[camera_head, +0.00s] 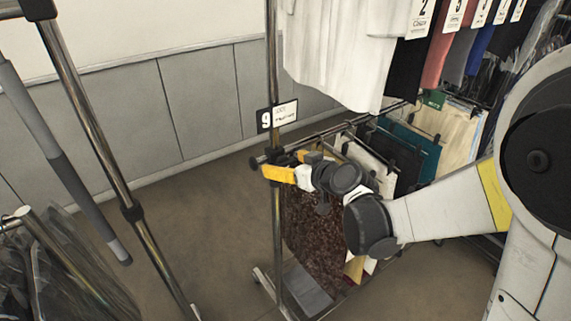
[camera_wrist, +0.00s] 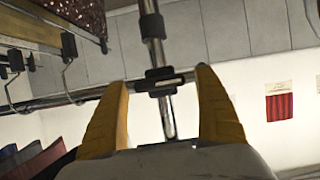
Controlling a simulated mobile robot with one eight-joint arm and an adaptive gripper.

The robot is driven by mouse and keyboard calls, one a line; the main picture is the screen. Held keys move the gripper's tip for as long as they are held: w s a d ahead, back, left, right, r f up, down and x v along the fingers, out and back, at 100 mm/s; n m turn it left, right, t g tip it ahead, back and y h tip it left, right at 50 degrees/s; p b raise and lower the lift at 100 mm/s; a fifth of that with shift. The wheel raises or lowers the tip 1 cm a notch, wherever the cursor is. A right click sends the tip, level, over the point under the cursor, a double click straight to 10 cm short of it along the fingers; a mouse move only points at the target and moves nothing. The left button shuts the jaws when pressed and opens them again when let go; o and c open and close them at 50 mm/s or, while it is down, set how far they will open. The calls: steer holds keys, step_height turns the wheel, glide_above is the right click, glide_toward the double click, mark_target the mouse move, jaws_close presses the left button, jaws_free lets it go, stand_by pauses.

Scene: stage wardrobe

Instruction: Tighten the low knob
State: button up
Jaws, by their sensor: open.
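A small dark knob (camera_head: 254,162) sticks out to the left of the clothes rack's upright post (camera_head: 273,60), at the height of the lower rail. My gripper (camera_head: 266,172), with yellow fingers, is beside the post just below and right of the knob. In the wrist view my gripper (camera_wrist: 161,77) is open, one yellow finger on each side. A black clamp (camera_wrist: 163,76) on the post shows between the fingertips, with a gap on both sides. I cannot tell the knob apart from the clamp there.
A number 9 sign (camera_head: 277,115) hangs on the post just above my gripper. A brown speckled garment (camera_head: 312,235) hangs below, and white shirts (camera_head: 335,50) hang above. Another metal rack frame (camera_head: 90,110) stands at left. Floor (camera_head: 205,210) between is clear.

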steer(key=c, duration=1.2)
steer(key=m+g+y+b, duration=0.1)
steer(key=m, duration=0.1)
steer(key=shift+d+f+m+y, duration=0.1)
steer(key=shift+d+m+y, duration=0.05)
steer(key=shift+m+y, duration=0.2)
steer(key=m+y+b, duration=0.2)
steer(key=m, duration=0.1)
steer(key=shift+f+g, duration=0.1)
steer(key=shift+g, duration=0.2)
steer(key=m+y+b, duration=0.2)
steer(key=m+b, duration=0.1)
steer(key=m, duration=0.1)
steer(key=shift+w+f+m, duration=0.1)
steer(key=shift+m, duration=0.15)
steer(key=shift+m+y+b, duration=0.85)
steer(key=shift+m+b, duration=0.3)
steer(key=shift+m, duration=0.45)
